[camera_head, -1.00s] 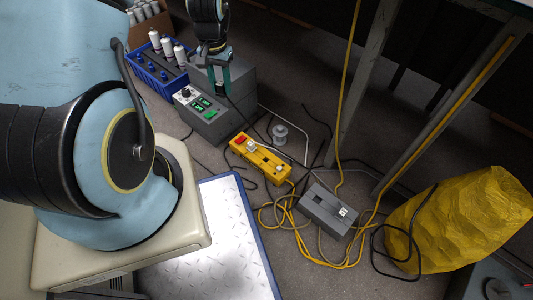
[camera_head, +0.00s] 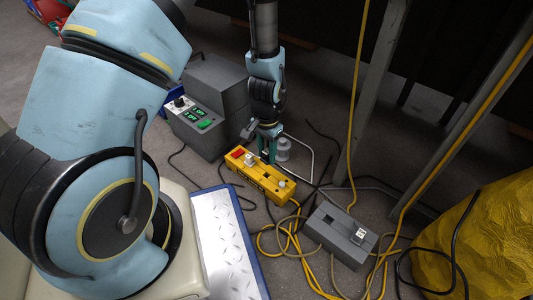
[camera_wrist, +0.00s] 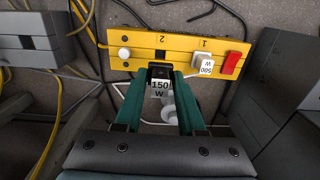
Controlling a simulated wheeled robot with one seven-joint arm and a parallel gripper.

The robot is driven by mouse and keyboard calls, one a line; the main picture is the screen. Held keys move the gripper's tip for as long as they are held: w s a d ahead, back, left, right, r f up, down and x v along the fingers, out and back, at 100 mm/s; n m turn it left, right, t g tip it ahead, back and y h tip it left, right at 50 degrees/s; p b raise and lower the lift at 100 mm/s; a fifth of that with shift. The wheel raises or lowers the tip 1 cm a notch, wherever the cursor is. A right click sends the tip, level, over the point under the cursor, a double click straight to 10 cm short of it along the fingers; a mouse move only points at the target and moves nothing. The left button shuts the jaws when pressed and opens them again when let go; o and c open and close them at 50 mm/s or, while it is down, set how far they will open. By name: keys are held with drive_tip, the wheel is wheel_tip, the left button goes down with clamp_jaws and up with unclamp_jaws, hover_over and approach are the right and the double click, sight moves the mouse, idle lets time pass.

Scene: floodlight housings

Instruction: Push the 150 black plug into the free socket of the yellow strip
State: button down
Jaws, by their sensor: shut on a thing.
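The yellow strip (camera_head: 262,182) lies on the floor and shows close up in the wrist view (camera_wrist: 138,41). It has a red switch (camera_wrist: 231,63), a white plug (camera_wrist: 203,62) marked 500 W at position 1, a dark open socket (camera_wrist: 160,55) at position 2, and a white round piece (camera_wrist: 124,53) near the other end. My gripper (camera_head: 268,155) is over the strip, its green fingers shut on the black plug (camera_wrist: 160,75) with a 150 W label. In the wrist view the plug is beside the open socket; I cannot tell whether it touches the strip.
A grey box with green displays (camera_head: 197,119) stands left of the strip. Loose yellow and black cables surround the strip. A metal can (camera_head: 283,149) stands behind it. A yellow bag (camera_head: 480,240) is at far right.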

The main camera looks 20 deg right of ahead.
sight(266, 164)
wheel_tip(266, 164, down, 4)
drive_tip(key=b, duration=0.3)
drive_tip(key=shift+r, duration=0.2)
drive_tip(key=shift+f, duration=0.8)
drive_tip(key=shift+p, duration=0.75)
idle(1.2)
drive_tip(key=shift+f+b, duration=0.55)
drive_tip(key=shift+f, duration=0.55)
idle(0.4)
drive_tip(key=shift+c, duration=2.1)
unclamp_jaws()
drive_tip(key=shift+r+p, duration=3.45)
drive_tip(key=shift+r, duration=0.05)
